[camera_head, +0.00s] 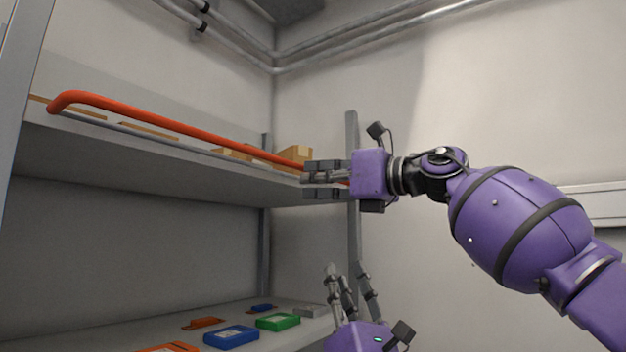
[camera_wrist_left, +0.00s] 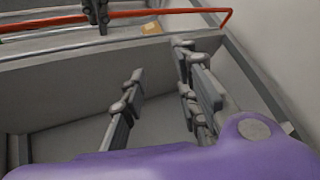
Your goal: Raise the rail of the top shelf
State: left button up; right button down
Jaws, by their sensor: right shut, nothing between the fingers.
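The red rail (camera_head: 180,128) runs along the front of the top shelf (camera_head: 120,150), from a bent left end to behind my right gripper. It also crosses the top of the left wrist view (camera_wrist_left: 150,13), with a bent end at right. My right gripper (camera_head: 306,180) is shut and empty, its fingers overlapping the rail near its right end in the picture; whether they touch it I cannot tell. My left gripper (camera_head: 347,270) is open and empty, pointing up below the top shelf. Its spread fingers show in the left wrist view (camera_wrist_left: 160,85).
Cardboard boxes (camera_head: 294,153) stand on the top shelf behind the rail. The lower shelf (camera_head: 110,335) holds blue (camera_head: 231,337), green (camera_head: 278,321) and orange (camera_head: 204,322) flat items. A grey upright post (camera_head: 353,135) stands behind my right gripper. Pipes run along the wall above.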

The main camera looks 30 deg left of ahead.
pick_arm(q)
jog(key=w+d+f+m+t+h, duration=0.1)
jog(key=d+f+m+t+h, duration=0.1)
jog(key=f+m+h, duration=0.8)
jog(key=d+f+m+t+h, duration=0.25)
jog(key=f+m+h, duration=0.35)
jog(key=f+m, duration=0.65)
jog(key=s+d+f+m+g+h, duration=0.1)
jog(key=s+f+m+g+h, duration=0.1)
jog(key=f, duration=1.2)
jog(key=s+d+f+m+g+h, duration=0.1)
jog(key=s+f+m+g, duration=0.3)
jog(key=f, duration=1)
jog(key=shift+s+d+m+h+p, duration=0.4)
jog(key=shift+s+m+h, duration=0.1)
jog(key=shift+s+m, duration=1.3)
jog(key=shift+s+f, duration=0.1)
jog(key=shift+f, duration=0.1)
